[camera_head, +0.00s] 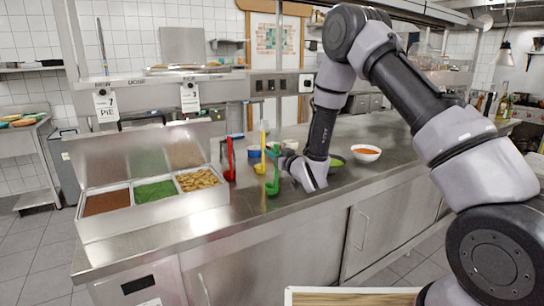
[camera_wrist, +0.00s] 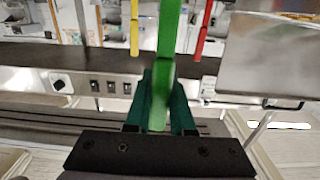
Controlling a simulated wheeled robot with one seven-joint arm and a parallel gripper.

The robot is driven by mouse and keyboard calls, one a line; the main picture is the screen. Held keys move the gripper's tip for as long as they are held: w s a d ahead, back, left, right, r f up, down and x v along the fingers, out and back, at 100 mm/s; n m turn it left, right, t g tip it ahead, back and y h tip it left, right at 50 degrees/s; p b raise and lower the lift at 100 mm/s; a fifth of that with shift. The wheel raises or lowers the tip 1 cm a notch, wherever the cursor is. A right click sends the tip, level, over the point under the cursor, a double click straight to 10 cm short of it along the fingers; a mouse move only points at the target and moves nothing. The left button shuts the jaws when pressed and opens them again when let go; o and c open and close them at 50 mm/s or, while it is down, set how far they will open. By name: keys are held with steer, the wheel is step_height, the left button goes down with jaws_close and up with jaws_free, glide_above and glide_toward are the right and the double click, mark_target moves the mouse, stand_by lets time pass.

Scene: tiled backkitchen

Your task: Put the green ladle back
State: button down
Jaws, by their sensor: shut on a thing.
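My gripper (camera_head: 282,160) is shut on the green ladle (camera_head: 273,180), whose handle also shows upright between the dark green fingers (camera_wrist: 161,105) in the wrist view (camera_wrist: 168,40). In the head view the ladle hangs roughly upright, with its bowl end low over the counter; I cannot tell whether it touches. A yellow ladle (camera_head: 262,140) and a red ladle (camera_head: 230,160) stand to its left. In the wrist view the yellow handle (camera_wrist: 134,30) is left and the red handle (camera_wrist: 204,30) right of the green one.
A metal bin (camera_head: 150,216) with brown, green and tan food sits left on the counter (camera_head: 235,222). A blue pot (camera_head: 253,152) is behind the ladles. A white bowl (camera_head: 366,157) of orange food and a green-filled bowl (camera_head: 337,160) stand right of my gripper. The front counter is clear.

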steer(key=shift+f, duration=0.55)
steer(key=c, duration=0.8)
jaws_free()
